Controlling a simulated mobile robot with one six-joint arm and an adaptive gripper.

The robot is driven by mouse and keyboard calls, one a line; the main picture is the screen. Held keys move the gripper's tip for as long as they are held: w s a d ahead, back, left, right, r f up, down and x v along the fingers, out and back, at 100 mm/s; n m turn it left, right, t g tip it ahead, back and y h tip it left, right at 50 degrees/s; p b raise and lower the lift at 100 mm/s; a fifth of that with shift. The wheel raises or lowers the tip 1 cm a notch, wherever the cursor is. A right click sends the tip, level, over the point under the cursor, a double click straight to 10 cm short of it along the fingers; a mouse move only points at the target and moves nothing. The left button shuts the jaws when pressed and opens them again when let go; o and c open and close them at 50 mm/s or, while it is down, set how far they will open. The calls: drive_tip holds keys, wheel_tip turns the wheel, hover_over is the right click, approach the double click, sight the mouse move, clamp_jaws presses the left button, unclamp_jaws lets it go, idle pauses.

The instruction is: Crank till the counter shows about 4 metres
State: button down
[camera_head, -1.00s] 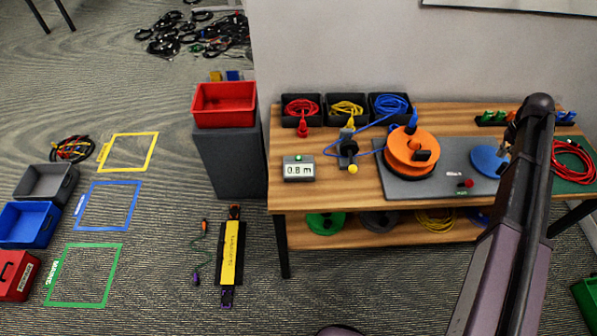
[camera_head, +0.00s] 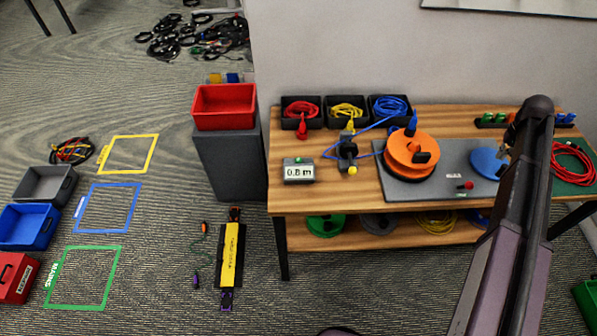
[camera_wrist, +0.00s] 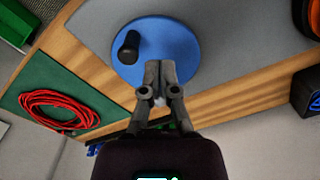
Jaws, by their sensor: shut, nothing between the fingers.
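The counter (camera_head: 299,171) stands at the bench's left front and reads 0.8 m. An orange reel (camera_head: 411,158) with a dark knob sits on the grey mat; a blue cable runs from it to the left, by a dark guide (camera_head: 347,152). A blue disc (camera_head: 487,161) lies right of the reel, partly behind my arm. In the wrist view the blue disc (camera_wrist: 180,42) carries an upright black crank handle (camera_wrist: 128,46). My gripper (camera_wrist: 160,98) is shut and empty, its tips over the disc's edge, apart from the handle in the picture. Contact with the disc cannot be told.
A red cable coil (camera_head: 573,161) lies on a green mat at the bench's right end. Black bins of red, yellow and blue cable (camera_head: 391,106) line the back. A small red-knobbed part (camera_head: 466,185) is on the mat's front. A red crate (camera_head: 224,106) stands left of the bench.

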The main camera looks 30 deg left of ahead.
sight(487, 173)
drive_tip(key=shift+f, duration=0.15)
idle(0.3)
drive_tip(key=shift+f+b, duration=2.8)
drive_tip(key=shift+b, duration=0.1)
